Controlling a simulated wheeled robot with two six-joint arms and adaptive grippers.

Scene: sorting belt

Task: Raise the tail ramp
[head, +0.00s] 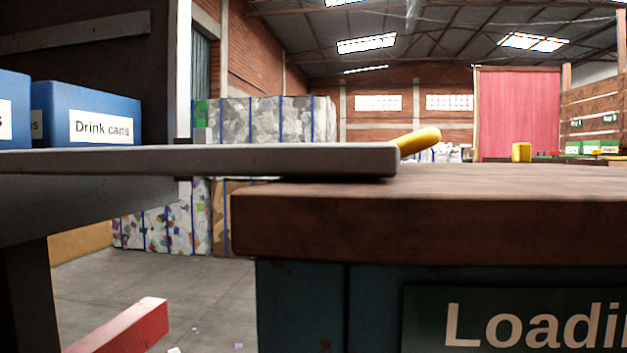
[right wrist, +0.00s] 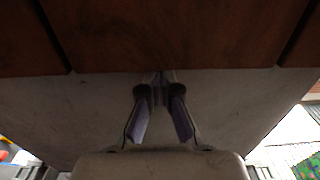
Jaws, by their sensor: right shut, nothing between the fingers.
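The tail ramp (head: 230,160) is a flat grey plate seen edge-on in the head view. It lies about level, reaching from the truck side at left to the brown loading dock top (head: 430,190), with its free end over the dock's edge. A yellow handle (head: 418,141) sticks up at that end. My right gripper (right wrist: 160,88) shows only in the right wrist view, shut and empty. Beyond its fingertips are a pale grey surface and dark brown wood; I cannot tell whether it touches either. My left gripper is in neither view.
Blue crates, one labelled "Drink cans" (head: 92,115), stand in the truck at left. A red bar (head: 120,327) juts out low at left. Bales (head: 265,120) stand behind. A yellow object (head: 521,152) stands at the dock's far side. The near dock top looks clear.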

